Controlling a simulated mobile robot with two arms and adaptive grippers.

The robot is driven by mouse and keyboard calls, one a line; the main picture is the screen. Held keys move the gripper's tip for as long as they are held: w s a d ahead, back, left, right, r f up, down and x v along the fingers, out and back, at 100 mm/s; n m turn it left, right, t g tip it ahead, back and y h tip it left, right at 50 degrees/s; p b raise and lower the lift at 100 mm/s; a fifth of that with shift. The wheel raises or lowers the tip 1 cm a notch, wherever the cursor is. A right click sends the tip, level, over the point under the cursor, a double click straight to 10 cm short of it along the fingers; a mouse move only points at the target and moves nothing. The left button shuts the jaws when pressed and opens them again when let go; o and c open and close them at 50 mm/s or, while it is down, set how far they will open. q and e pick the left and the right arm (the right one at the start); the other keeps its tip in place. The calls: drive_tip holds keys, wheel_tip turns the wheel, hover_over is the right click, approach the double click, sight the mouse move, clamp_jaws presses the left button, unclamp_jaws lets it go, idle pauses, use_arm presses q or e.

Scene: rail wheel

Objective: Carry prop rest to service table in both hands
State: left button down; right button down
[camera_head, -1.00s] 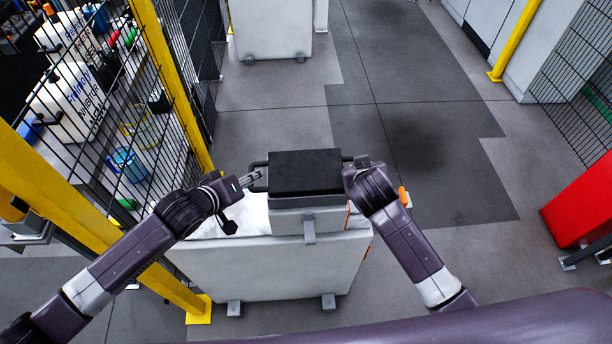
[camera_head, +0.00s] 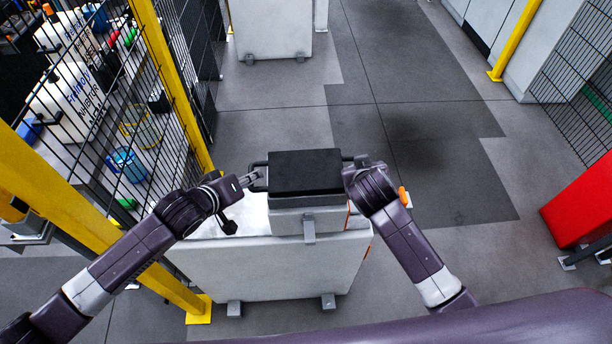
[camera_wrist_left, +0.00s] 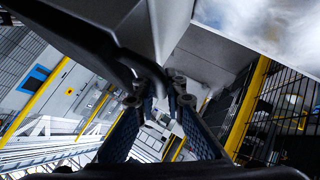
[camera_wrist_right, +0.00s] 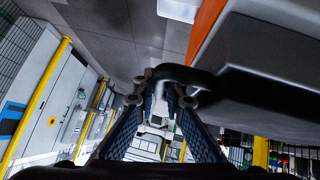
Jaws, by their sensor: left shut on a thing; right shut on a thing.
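The prop rest (camera_head: 305,172) is a box with a black top pad, a grey body and a handle on each side. It is at the middle of the head view, over a white cabinet-like table (camera_head: 270,268). My left gripper (camera_head: 256,179) is shut on its left handle, and the handle bar (camera_wrist_left: 150,68) runs between the fingers in the left wrist view. My right gripper (camera_head: 350,170) is at its right end, shut on the right handle (camera_wrist_right: 178,74) in the right wrist view. The right fingertips are partly hidden in the head view. I cannot tell whether the box's underside touches anything.
A yellow-framed mesh fence (camera_head: 165,85) stands close on the left, with bottles and jars behind it. Another white cabinet (camera_head: 270,28) stands at the back. A red box (camera_head: 580,205) is at the right. The grey floor (camera_head: 420,150) between is clear.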

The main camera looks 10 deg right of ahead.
use_arm(q)
drive_tip(key=shift+w+d+r, duration=0.1)
drive_tip(key=shift+w+r, duration=0.1)
drive_tip(key=shift+r, duration=0.15)
use_arm(e)
drive_tip(key=shift+w+r, duration=0.2)
drive_tip(key=shift+r, duration=0.1)
